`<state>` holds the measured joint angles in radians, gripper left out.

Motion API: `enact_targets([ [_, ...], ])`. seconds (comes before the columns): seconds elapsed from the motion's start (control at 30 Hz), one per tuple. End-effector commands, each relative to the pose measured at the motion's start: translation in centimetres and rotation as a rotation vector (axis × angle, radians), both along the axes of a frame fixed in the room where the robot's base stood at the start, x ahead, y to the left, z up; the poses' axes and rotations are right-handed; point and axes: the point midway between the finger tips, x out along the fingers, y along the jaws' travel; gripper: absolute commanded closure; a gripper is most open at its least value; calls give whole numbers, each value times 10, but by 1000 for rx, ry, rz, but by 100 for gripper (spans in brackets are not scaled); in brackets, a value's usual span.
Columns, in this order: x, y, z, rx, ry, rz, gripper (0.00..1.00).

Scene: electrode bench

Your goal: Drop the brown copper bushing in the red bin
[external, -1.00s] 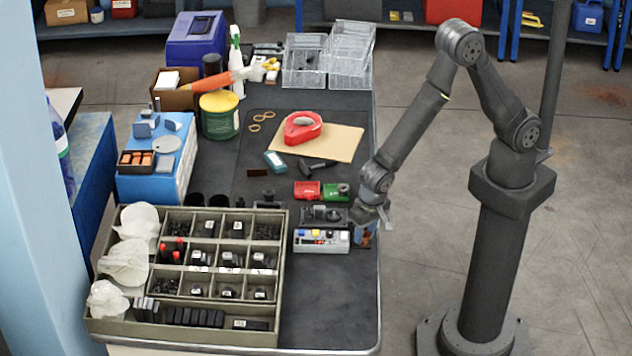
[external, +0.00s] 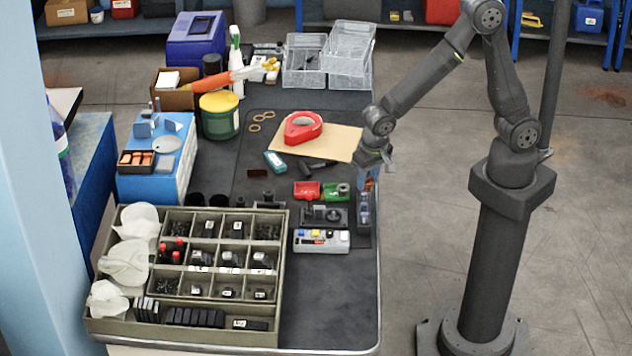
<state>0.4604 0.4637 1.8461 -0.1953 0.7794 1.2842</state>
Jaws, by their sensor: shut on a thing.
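The brown copper bushing (external: 368,184) is a small brown shape just under my gripper (external: 370,172), at the right edge of the bench. My gripper is shut on it and holds it above the small dark blue bin (external: 363,212). The fingers are small here, so the exact grip cannot be made out. The small red bin (external: 306,191) stands to the left of my gripper, beside the green bin (external: 335,192).
The green bin holds a small grey thing. A black fixture (external: 323,215) and a grey box with coloured buttons (external: 321,241) stand in front of the bins. A red tape dispenser (external: 303,128) on a tan board (external: 343,142) lies behind.

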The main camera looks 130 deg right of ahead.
Motion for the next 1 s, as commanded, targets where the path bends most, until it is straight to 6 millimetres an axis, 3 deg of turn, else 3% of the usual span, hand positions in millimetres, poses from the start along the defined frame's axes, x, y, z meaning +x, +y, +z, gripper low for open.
enact_targets([
  [0.23, 0, -1, 0, 0, 0, 1, 91],
  [0.37, 3, -11, -1, 2, 1, 24, 91],
  [0.47, 9, -30, -4, 7, 1, 72, 91],
  [0.7, 21, -103, -16, 14, 2, 270, 91],
  [0.9, 22, -159, -25, 9, -1, 420, 91],
  [1.0, 20, -177, -28, 5, -1, 471, 91],
])
